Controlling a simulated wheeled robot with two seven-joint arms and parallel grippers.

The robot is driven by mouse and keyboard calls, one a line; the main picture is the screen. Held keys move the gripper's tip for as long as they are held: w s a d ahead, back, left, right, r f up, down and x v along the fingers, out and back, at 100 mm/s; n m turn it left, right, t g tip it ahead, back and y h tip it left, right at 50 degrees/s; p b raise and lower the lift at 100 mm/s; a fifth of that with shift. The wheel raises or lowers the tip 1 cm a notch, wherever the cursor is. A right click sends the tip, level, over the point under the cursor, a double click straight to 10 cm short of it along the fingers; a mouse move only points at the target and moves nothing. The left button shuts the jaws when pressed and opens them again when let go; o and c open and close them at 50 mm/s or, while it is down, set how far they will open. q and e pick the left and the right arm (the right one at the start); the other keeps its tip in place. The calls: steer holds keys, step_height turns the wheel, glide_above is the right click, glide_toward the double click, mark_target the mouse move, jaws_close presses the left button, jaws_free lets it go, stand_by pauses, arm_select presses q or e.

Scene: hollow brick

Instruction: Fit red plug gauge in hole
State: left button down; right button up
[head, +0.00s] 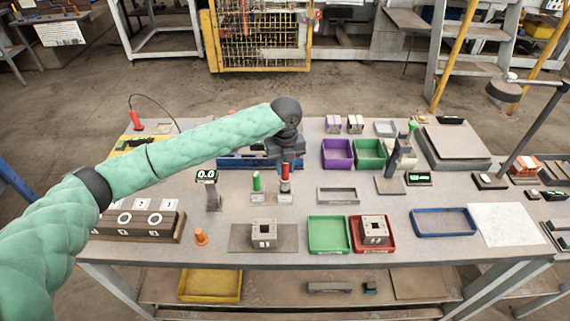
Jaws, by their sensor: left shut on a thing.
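My left gripper (285,159) points down over the middle of the table and is shut on the red plug gauge (285,171). The gauge is upright, with a red handle and a darker lower part. It is directly above or in a small light holder block (285,198); I cannot tell which. A green-handled gauge (256,182) stands in the neighbouring holder to the left. A grey hollow brick (263,234) with a dark hole in its top sits on a flat plate in front. A second hollow brick (374,229) sits in the red tray (389,248). My right gripper is out of view.
An empty green tray (328,236) lies between the two bricks. A small grey tray (338,195) is right of the holders. A display stand (213,190) is left of them. Purple (337,154) and green (370,154) bins stand behind. An orange cone-like piece (200,236) is front left.

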mark_target(285, 177)
arm_select(q)
steer(key=shift+f, duration=0.1)
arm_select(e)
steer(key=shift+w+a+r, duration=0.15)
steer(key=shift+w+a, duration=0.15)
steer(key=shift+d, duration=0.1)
arm_select(q)
steer(key=shift+f, duration=0.3)
steer(key=shift+f+b, duration=0.7)
steer(key=shift+f, duration=1.45)
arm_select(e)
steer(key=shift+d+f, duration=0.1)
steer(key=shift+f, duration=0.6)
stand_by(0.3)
arm_select(q)
steer(key=c, duration=1.1)
jaws_free()
steer(key=shift+c, duration=0.2)
